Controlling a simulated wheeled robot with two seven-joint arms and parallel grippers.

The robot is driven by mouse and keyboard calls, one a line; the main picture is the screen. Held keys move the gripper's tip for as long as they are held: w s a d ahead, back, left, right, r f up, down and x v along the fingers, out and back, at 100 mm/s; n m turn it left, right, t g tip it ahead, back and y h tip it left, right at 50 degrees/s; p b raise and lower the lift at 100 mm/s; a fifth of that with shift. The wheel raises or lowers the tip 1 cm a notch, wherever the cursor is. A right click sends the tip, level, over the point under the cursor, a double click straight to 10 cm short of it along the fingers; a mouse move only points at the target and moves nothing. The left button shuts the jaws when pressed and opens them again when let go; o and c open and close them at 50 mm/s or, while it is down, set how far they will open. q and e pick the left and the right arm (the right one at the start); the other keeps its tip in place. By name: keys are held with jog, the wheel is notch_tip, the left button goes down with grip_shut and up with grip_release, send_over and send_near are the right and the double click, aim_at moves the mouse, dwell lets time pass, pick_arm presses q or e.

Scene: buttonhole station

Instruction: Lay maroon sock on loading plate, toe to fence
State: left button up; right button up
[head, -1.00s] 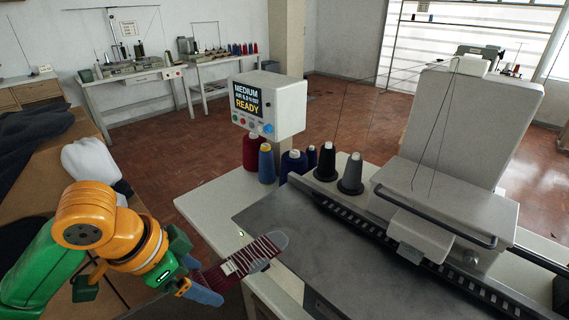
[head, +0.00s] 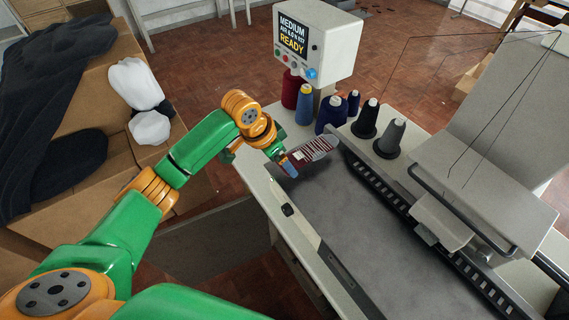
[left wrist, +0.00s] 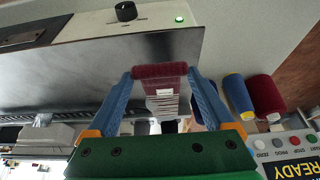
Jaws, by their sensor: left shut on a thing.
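The maroon sock (head: 307,153), striped with a grey end and a white label, is held out over the far left corner of the grey loading plate (head: 335,205). Its grey end points right, toward the dark slotted rail (head: 375,187) along the plate. My left gripper (head: 289,165) is shut on the sock's near end. In the left wrist view the sock (left wrist: 160,72) spans between the two blue fingers of the left gripper (left wrist: 160,85). I cannot tell whether the sock touches the plate. My right gripper is not in view.
Thread cones (head: 305,104) and the display box (head: 315,45) reading READY stand just beyond the sock. The machine head (head: 485,205) overhangs the right side. A black knob (head: 287,210) sits at the table's near edge. The middle of the plate is clear.

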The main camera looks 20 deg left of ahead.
aim_at(284, 176)
pick_arm(q)
jog(key=shift+w+d+f, duration=0.1)
jog(key=shift+w+f, duration=0.1)
jog(key=shift+f, duration=0.1)
notch_tip(284, 176, down, 2)
jog(key=shift+f+p, duration=0.25)
jog(key=shift+p, duration=0.4)
jog(key=shift+f, duration=0.4)
jog(key=shift+w+f, duration=0.1)
jog(key=shift+w, duration=0.05)
jog(key=shift+f, duration=0.2)
jog(key=o, duration=1.1)
jog(key=shift+r, duration=0.1)
jog(key=shift+c, duration=0.2)
jog(key=shift+r, duration=0.2)
jog(key=v, duration=1.2)
